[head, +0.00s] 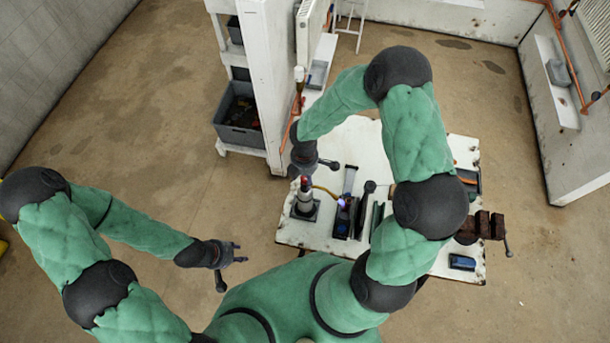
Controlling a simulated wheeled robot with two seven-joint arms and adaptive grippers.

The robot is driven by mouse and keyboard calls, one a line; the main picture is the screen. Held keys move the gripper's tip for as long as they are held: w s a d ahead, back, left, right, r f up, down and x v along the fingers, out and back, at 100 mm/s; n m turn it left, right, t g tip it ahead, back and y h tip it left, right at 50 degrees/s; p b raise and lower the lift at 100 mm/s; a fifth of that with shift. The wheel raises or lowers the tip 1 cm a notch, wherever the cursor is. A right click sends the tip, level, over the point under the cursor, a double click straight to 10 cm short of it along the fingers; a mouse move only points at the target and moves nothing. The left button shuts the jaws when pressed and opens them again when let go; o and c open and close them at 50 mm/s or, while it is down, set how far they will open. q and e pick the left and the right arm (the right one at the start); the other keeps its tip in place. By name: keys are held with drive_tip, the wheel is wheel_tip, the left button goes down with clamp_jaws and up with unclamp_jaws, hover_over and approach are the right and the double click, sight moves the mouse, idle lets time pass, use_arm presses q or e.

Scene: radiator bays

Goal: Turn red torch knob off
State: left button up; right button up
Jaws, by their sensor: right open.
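The torch (305,203) stands upright on the white workbench (318,238), a light cylinder on a dark base. Its small red knob (305,182) shows at the top, and a yellowish hose leads right to a nozzle with a bluish-purple glow (342,202). My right gripper (303,174) is open and points down right over the torch top, close to the knob. It partly hides the knob, and I cannot tell if it touches. My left gripper (241,252) is open and empty over the floor, left of the bench.
Dark trays and tools (345,213) lie right of the torch. A vise (482,227) and a blue item (462,262) sit at the bench's right side. A white shelf (265,75) with a grey bin (238,118) stands behind left.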

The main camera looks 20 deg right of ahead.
clamp_jaws()
drive_tip(key=shift+f+m+b, duration=0.15)
drive_tip(key=shift+m+b, duration=0.85)
drive_tip(key=shift+b, duration=0.15)
drive_tip(key=m+b, duration=0.6)
drive_tip(key=m, duration=0.1)
drive_tip(key=shift+m+b, duration=0.3)
drive_tip(key=shift+b, duration=0.1)
drive_tip(key=shift+m+y+b, duration=0.3)
drive_tip(key=shift+m+b, duration=0.5)
drive_tip(key=shift+m, duration=0.3)
